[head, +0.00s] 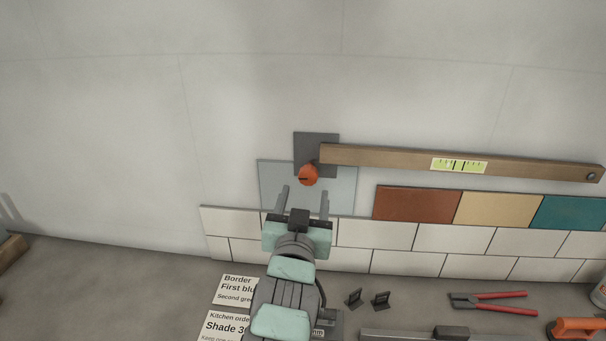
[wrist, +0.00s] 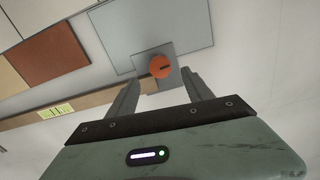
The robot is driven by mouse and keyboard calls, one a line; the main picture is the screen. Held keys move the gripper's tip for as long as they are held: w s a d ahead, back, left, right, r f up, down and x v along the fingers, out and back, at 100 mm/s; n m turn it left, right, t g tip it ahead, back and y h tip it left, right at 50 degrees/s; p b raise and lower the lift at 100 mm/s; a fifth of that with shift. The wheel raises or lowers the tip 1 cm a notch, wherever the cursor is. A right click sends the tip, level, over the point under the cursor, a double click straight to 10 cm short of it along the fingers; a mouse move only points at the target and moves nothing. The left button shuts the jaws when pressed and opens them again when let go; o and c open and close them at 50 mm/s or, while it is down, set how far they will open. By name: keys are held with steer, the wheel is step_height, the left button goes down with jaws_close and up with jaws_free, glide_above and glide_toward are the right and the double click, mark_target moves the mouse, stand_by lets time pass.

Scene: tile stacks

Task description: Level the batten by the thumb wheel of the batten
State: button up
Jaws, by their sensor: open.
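The wooden batten (head: 390,158) is on the wall in the head view, its right end lower in the picture than its left. A yellow-green level vial (head: 459,166) sits on it; the bubble is too small to read surely. The orange thumb wheel (head: 308,175), with a dark mark, is below the batten's left end, in front of a dark grey plate (head: 316,142). My gripper (head: 304,193) is open and empty, just below the wheel in the picture. In the wrist view the wheel (wrist: 160,66) lies beyond and between the open fingertips (wrist: 163,82), apart from them.
A light grey-blue tile (head: 340,185) is behind the gripper. Rust, cream and teal tiles (head: 500,209) sit below the batten over white tiles (head: 376,233). Printed cards (head: 237,290), black clips (head: 380,300) and red-handled pliers (head: 490,302) lie on the bench. The wall at left is bare.

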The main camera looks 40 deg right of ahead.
mark_target(308, 179)
steer(key=b+x, duration=0.1)
steer(key=x, duration=0.8)
steer(key=shift+w+d, duration=0.2)
steer(key=shift+w, duration=0.05)
jaws_close()
stand_by(0.4)
